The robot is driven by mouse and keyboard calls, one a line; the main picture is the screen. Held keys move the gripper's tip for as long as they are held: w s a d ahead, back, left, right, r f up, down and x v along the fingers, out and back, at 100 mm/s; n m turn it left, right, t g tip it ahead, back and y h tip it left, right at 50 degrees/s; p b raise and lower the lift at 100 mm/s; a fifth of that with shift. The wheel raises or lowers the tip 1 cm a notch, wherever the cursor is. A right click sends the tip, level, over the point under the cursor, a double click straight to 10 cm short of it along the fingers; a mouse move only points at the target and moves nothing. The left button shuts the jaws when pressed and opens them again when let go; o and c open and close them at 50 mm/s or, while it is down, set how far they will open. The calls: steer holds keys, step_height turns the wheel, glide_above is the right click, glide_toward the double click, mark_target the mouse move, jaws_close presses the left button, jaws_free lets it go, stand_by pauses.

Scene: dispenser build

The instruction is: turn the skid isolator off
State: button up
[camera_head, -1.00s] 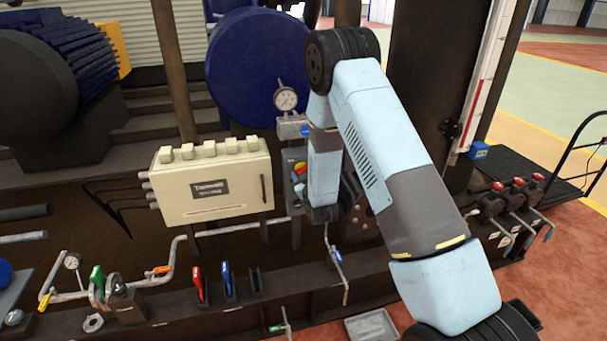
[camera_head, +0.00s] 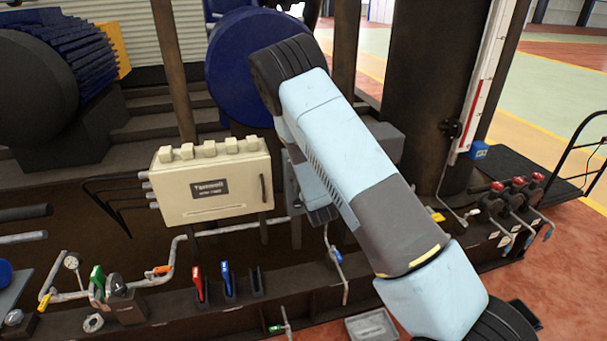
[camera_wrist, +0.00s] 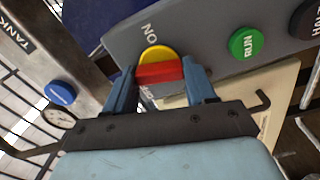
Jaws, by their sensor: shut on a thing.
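The skid isolator shows in the wrist view as a red handle (camera_wrist: 160,73) on a yellow disc (camera_wrist: 157,53), set in a grey panel (camera_wrist: 205,38). An ON label stands above the disc in the picture. A second label below the handle is partly hidden and I cannot read it fully. The red bar lies roughly left to right in the picture, between the two blue fingers of my gripper (camera_wrist: 161,85), which is shut on it. In the head view my arm hides the isolator and my gripper.
A green RUN button (camera_wrist: 243,43) and a dark HALT button sit to the right on the same panel. A blue button (camera_wrist: 61,92) is on the TANK post at left. A cream junction box (camera_head: 211,185) stands left of my arm. Red-topped valves (camera_head: 515,190) are at right.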

steer(key=shift+s+a+f+n, duration=0.1)
steer(key=shift+a+f+n, duration=0.1)
steer(key=shift+n, duration=1)
steer(key=o, duration=0.7)
steer(key=shift+f, duration=0.1)
steer(key=o, duration=0.3)
steer(key=shift+o, duration=0.2)
steer(key=shift+d, duration=0.1)
steer(key=s+d, duration=0.2)
steer(key=s, duration=1.1)
steer(key=shift+s+d, duration=0.25)
steer(key=shift+d, duration=0.1)
